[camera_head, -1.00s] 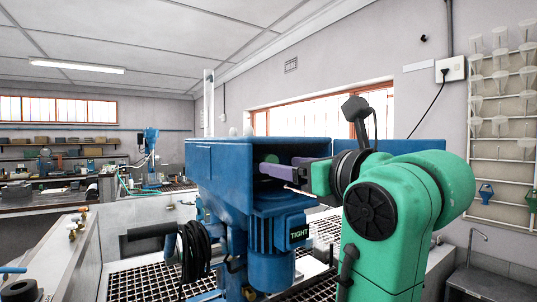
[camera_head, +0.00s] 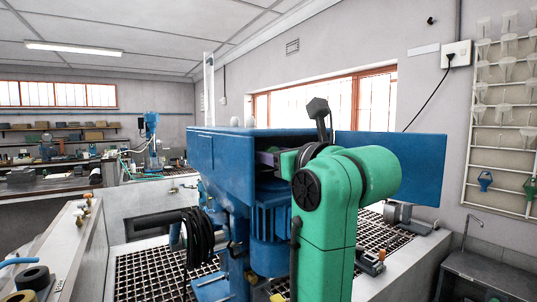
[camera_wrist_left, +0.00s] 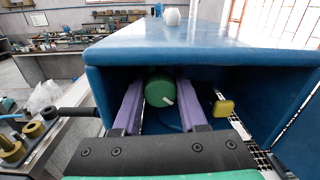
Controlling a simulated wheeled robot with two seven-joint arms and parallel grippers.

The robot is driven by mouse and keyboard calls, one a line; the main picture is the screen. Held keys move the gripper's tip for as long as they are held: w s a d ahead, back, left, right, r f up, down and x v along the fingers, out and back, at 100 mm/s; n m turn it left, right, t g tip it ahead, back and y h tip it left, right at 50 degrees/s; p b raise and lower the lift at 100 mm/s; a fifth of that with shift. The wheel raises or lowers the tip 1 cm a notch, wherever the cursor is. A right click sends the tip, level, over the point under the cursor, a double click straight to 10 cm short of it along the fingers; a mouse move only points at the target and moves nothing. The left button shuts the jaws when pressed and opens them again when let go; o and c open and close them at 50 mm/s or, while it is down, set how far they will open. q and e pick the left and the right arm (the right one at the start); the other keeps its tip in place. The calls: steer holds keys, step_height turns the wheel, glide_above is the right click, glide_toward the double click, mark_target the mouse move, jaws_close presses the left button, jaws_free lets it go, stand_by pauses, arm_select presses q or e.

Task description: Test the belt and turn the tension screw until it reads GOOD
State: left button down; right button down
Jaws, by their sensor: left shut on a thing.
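The blue machine housing (camera_head: 222,160) stands in the middle of the head view, its front side open. My left gripper (camera_head: 268,158) reaches into this opening, mostly hidden by my green arm. In the left wrist view its two purple fingers (camera_wrist_left: 160,82) are shut on a round green knob (camera_wrist_left: 160,92), one on each side. A small white mark shows on the knob's face. The blue motor (camera_head: 268,232) sits under the housing. The tension readout is hidden behind my arm. My right gripper is not in view.
A blue door panel (camera_head: 398,165) stands open to the right. Metal grating (camera_head: 150,275) lies below.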

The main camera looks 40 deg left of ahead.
arm_select(q)
steer(key=shift+f+n+b, duration=0.15)
steer(key=shift+n+b, duration=1.4)
steer(key=shift+n, duration=0.25)
steer(key=n+b, duration=0.1)
steer(key=n, duration=0.2)
steer(key=shift+b, duration=0.3)
steer(key=shift+n+b, duration=0.35)
steer(key=shift+n, duration=0.65)
steer(key=shift+c, duration=2.2)
jaws_free()
